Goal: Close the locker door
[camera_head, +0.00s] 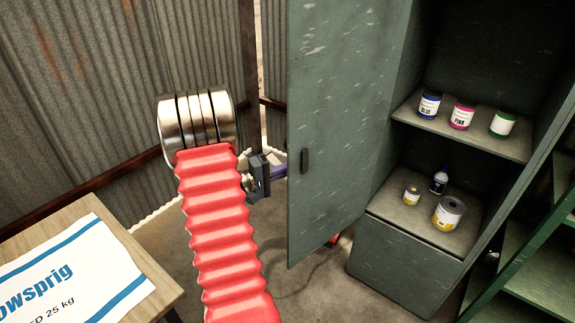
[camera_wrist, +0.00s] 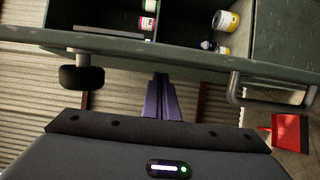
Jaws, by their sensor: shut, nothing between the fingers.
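The grey-green locker (camera_head: 405,255) stands at the right with its door (camera_head: 345,75) swung wide open, a small dark handle (camera_head: 304,161) near the door's left edge. In the wrist view the door (camera_wrist: 210,60) is a long band across the upper part, with a bent bar handle (camera_wrist: 270,100) at the right. My gripper (camera_head: 278,172) is just left of the door's free edge, at about handle height. Its purple fingers (camera_wrist: 161,82) are shut and empty, their tips close to the door band. I cannot tell whether they touch it.
Blue, pink and green cans (camera_head: 462,114) stand on the upper shelf; a bottle and cans stand below. A wooden table (camera_head: 160,275) with a printed bag (camera_head: 70,270) is at lower left. Green shelving (camera_head: 530,260) stands at the far right. A red object (camera_wrist: 290,130) lies near the door.

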